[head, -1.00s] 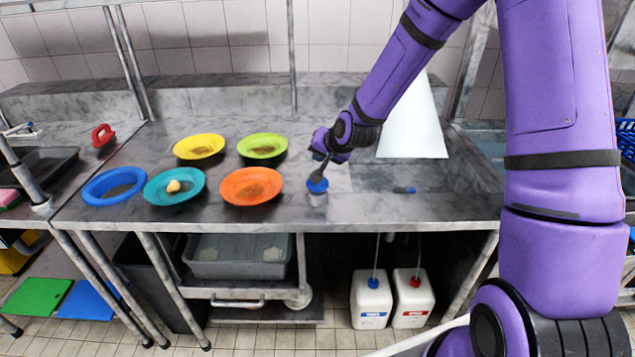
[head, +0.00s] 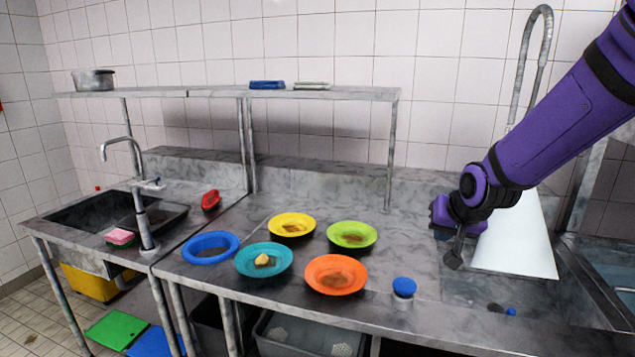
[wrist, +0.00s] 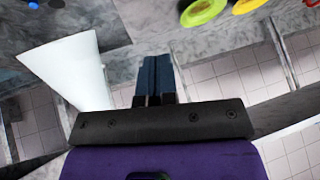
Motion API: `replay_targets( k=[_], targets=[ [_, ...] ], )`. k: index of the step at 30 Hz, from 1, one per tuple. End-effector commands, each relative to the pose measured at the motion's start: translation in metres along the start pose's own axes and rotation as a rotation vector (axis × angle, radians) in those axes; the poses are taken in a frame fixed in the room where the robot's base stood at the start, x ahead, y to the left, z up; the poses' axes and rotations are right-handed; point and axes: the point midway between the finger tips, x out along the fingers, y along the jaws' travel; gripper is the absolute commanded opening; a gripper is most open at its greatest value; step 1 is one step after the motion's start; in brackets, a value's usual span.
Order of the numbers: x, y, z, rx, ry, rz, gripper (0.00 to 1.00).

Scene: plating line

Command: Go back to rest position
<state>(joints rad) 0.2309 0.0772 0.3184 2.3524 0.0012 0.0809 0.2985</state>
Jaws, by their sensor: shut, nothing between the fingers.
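My purple arm comes in from the right in the head view, and my gripper (head: 453,261) hangs above the metal counter (head: 420,318), left of a white cone-shaped thing. In the wrist view my gripper (wrist: 156,78) has its two dark fingers pressed together with nothing between them. A blue-topped container (head: 403,288) stands on the counter to the left of my gripper and apart from it.
Several plates stand left: blue (head: 190,258), teal (head: 245,272) with a yellowish lump, yellow (head: 291,216), green (head: 352,226), orange (head: 318,265). The white cone (head: 515,240) stands close right of my gripper. A shelf (head: 200,92) runs behind. A sink (head: 85,212) is far left.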

Motion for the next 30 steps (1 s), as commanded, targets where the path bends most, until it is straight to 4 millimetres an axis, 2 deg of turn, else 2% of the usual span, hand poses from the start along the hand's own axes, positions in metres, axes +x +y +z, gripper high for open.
replay_targets(
  k=[1, 8, 18, 24, 30],
  targets=[
    [-0.019, 0.001, 0.001, -0.020, 0.002, 0.014, 0.00],
    [-0.093, 0.010, 0.019, -0.098, -0.030, 0.076, 0.00],
    [-0.194, 0.029, 0.068, -0.176, -0.085, 0.117, 0.00],
    [-0.242, 0.043, 0.106, -0.208, -0.122, 0.111, 0.00],
    [-0.269, 0.053, 0.133, -0.229, -0.151, 0.094, 0.00]
  ],
)
